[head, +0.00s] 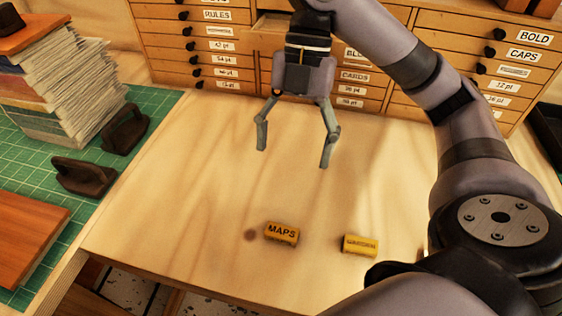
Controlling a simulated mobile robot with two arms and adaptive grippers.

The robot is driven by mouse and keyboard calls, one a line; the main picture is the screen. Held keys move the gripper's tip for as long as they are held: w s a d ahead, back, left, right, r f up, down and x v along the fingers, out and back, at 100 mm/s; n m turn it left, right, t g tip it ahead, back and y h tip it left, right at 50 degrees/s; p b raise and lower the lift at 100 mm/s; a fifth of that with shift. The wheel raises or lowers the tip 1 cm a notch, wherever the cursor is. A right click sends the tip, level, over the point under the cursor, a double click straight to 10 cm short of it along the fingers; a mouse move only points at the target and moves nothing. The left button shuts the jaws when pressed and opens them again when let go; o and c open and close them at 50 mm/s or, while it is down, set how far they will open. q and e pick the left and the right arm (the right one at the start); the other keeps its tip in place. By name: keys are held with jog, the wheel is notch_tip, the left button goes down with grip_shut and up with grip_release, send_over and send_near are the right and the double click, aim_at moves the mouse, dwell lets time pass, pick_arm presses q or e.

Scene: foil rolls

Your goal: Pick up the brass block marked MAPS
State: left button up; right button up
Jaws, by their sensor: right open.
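The brass block marked MAPS (281,234) lies on the wooden table top near its front edge, its label facing up toward me. A second brass block (360,245) lies to its right, with a smaller label that is hard to read. My right gripper (292,157) is open and empty. It hangs above the table, farther back than the MAPS block, fingers pointing down and apart from both blocks. My left gripper is not in view.
Labelled drawers (220,45) stand along the back. A green cutting mat (50,160) on the left bears a tall paper stack (75,85), two dark tools (85,177) and a brown board (25,235). The table middle is clear. My right arm covers the right side.

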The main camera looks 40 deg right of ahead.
send_near(281, 233)
jog(key=b+x, duration=0.1)
jog(key=x, duration=0.2)
jog(key=shift+f, duration=0.15)
jog(key=shift+s+a+f, duration=0.15)
jog(key=shift+f, duration=0.05)
jog(key=x, duration=0.5)
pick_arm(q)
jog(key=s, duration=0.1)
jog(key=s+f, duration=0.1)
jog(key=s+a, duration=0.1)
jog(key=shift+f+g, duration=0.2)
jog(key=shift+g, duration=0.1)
pick_arm(e)
jog(key=shift+c, duration=0.3)
